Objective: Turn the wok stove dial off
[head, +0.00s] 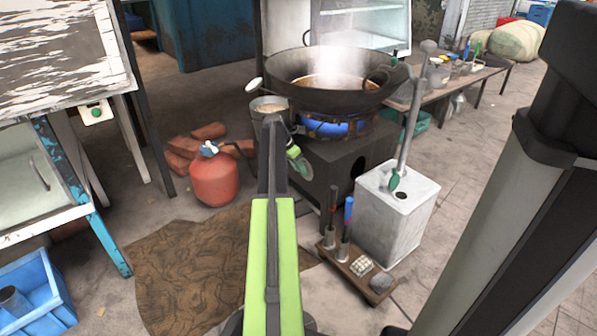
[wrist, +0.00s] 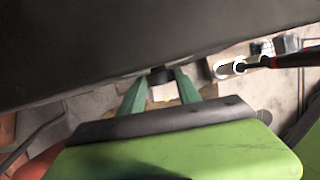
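The wok stove (head: 345,170) is a dark box with a blue flame (head: 335,128) burning under a large steaming wok (head: 335,85). Its dark front fills the top of the wrist view (wrist: 120,45). A small dark knob, which looks like the dial (wrist: 161,77), sticks out from its lower edge there. My gripper (wrist: 163,79) has two green fingers, apart, with the knob between or just beyond their tips. Whether they press on it cannot be told. In the head view my arm mostly hides my gripper (head: 297,158) at the stove's front left, and the dial is hidden.
A red gas cylinder (head: 214,178) stands left of my arm, near loose bricks (head: 190,145). A metal can (head: 398,210) with a ladle stands right of the stove. A low wooden rack (head: 355,262) with tools sits in front. A brown mat (head: 190,270) covers the floor.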

